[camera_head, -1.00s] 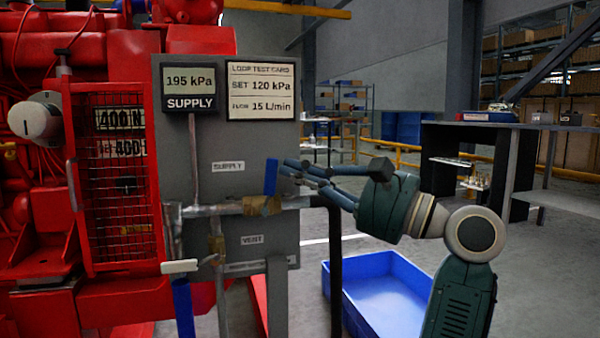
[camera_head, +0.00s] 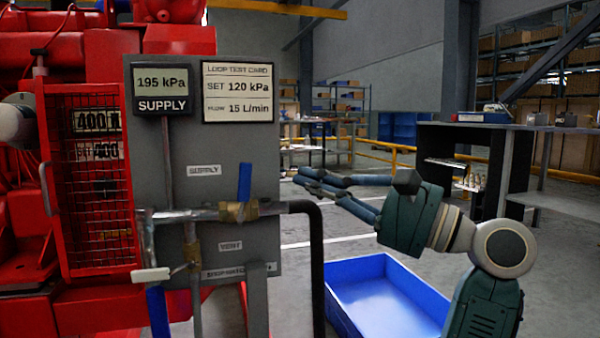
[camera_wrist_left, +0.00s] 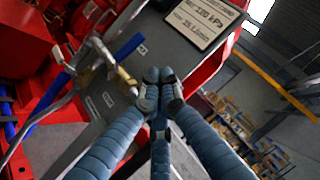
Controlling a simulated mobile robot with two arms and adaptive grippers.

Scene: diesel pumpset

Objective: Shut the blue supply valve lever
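The gauge (camera_head: 162,90) above reads 195 kPa. My left gripper (camera_head: 299,177) is to the right of the lever, in front of the panel's right edge, with a visible gap between. Its fingers converge at the tips and hold nothing. In the left wrist view the gripper's fingertips (camera_wrist_left: 159,84) are together, and the blue lever (camera_wrist_left: 129,46) is to their upper left. My right gripper is not in view.
The grey panel (camera_head: 200,150) carries a test card (camera_head: 238,93) with SET 120 kPa. A white lever (camera_head: 151,274) is below left by the VENT label. A black pipe (camera_head: 318,250) bends down at the right. A blue bin (camera_head: 400,275) is on the floor.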

